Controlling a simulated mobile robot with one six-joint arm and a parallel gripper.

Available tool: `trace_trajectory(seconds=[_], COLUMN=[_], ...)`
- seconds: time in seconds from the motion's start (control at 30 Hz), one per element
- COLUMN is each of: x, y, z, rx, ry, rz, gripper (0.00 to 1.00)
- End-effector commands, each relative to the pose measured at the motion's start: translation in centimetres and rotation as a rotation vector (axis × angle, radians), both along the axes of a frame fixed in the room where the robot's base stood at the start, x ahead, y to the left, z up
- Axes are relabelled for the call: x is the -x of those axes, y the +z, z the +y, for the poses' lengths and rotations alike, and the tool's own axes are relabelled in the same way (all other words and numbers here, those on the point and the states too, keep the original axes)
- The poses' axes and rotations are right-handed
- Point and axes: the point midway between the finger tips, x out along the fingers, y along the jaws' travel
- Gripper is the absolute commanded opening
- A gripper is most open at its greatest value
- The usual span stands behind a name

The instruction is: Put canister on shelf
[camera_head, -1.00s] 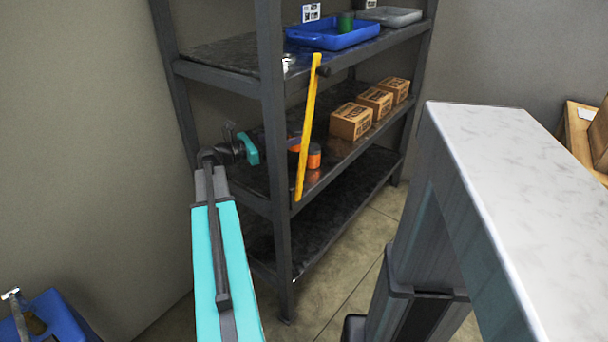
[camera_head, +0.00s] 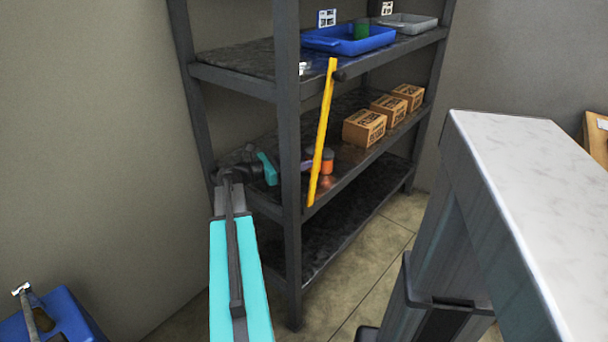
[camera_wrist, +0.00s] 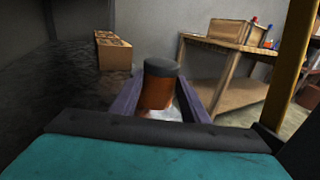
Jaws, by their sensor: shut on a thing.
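The canister is an orange cylinder with a dark grey lid. In the wrist view the canister (camera_wrist: 158,88) stands upright between the two purple fingers of my gripper (camera_wrist: 155,98), which is shut on it. In the head view the canister (camera_head: 327,162) shows just right of the yellow pole, over the middle board of the dark shelf (camera_head: 348,158). My gripper (camera_head: 310,165) is partly hidden there by the shelf's front upright and the pole. The canister's base is hidden, so I cannot tell whether it touches the board.
A yellow pole (camera_head: 323,125) leans in front of the shelf, close to my gripper. Several cardboard boxes (camera_head: 363,129) stand farther along the middle board. A blue tray (camera_head: 345,41) and a grey tray (camera_head: 410,22) are on the board above. Bare board lies between canister and boxes.

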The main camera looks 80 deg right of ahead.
Motion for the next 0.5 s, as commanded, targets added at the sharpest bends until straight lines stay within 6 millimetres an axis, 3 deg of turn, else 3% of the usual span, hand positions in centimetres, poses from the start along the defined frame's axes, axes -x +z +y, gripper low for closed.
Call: trace_trajectory(seconds=[0.5], x=[-0.09], y=[-1.22], z=[0.00], rx=[0.000], ry=[0.001], rz=[0.001], gripper=[0.13])
